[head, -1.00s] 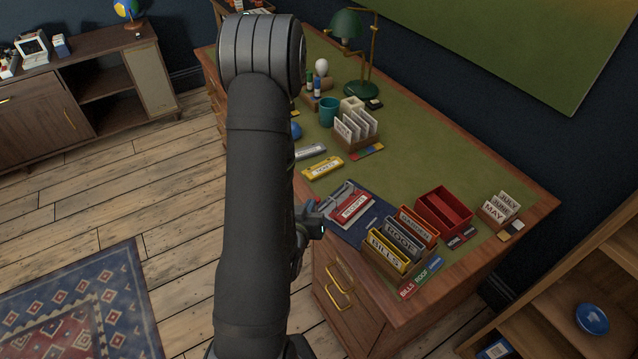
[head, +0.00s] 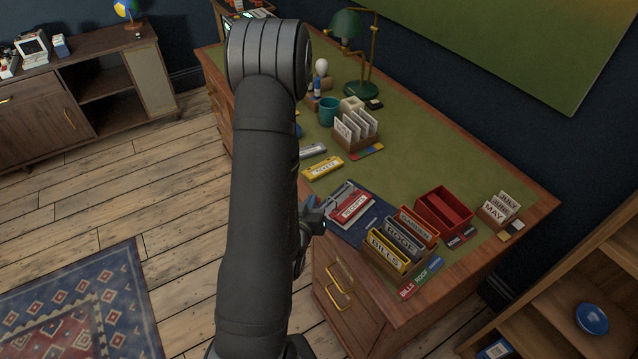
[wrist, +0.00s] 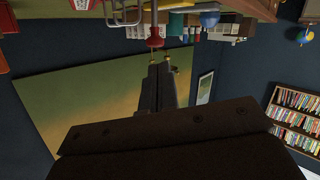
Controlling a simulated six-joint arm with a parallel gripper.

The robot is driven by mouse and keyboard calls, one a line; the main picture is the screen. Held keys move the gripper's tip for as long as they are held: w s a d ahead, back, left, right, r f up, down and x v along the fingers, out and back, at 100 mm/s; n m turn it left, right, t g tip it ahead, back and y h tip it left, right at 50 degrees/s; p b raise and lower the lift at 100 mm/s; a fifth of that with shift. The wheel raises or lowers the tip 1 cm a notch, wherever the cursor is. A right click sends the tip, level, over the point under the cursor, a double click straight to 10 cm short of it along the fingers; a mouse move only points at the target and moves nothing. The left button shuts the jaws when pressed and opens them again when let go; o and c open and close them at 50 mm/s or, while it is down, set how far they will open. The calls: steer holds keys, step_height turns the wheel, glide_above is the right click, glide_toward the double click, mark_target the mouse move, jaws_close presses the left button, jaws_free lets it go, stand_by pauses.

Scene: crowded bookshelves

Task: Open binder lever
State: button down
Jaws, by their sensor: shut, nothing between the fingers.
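A red binder labelled RECEIPTS (head: 350,208) lies on the dark blue mat (head: 372,236) near the desk's front edge. Grey metal parts show at its upper left; I cannot make out the lever's position. My gripper (head: 318,214) is at the binder's left, partly hidden behind my arm. In the wrist view my gripper (wrist: 161,68) is shut and empty, its fingers pointing up the picture. A red knob-like part (wrist: 154,40) shows just beyond the fingertips; I cannot tell whether they touch.
A holder with yellow, grey and orange binders (head: 400,240) stands at the mat's lower right, with a red open box (head: 443,208) behind it. A yellow binder (head: 324,168) lies farther back. A card holder (head: 357,128), teal cup (head: 329,112) and green lamp (head: 352,60) stand beyond.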

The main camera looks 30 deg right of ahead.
steer(key=x, duration=0.9)
steer(key=shift+w+d, duration=0.2)
steer(key=shift+w, duration=0.1)
steer(key=shift+w+r+n+g, duration=0.1)
steer(key=shift+w+n+g, duration=0.1)
steer(key=shift+n+g, duration=0.1)
steer(key=shift+w+r+n+g+y, duration=0.15)
steer(key=shift+w+n+g+y, duration=0.4)
steer(key=shift+w+g, duration=0.4)
steer(key=shift+s, duration=0.2)
stand_by(1.2)
steer(key=shift+s+f, duration=0.3)
steer(key=shift+s, duration=0.35)
steer(key=s+f+v, duration=0.1)
steer(key=f+v, duration=0.1)
steer(key=v, duration=1.1)
steer(key=shift+s+a, duration=0.45)
steer(key=shift+s, duration=0.15)
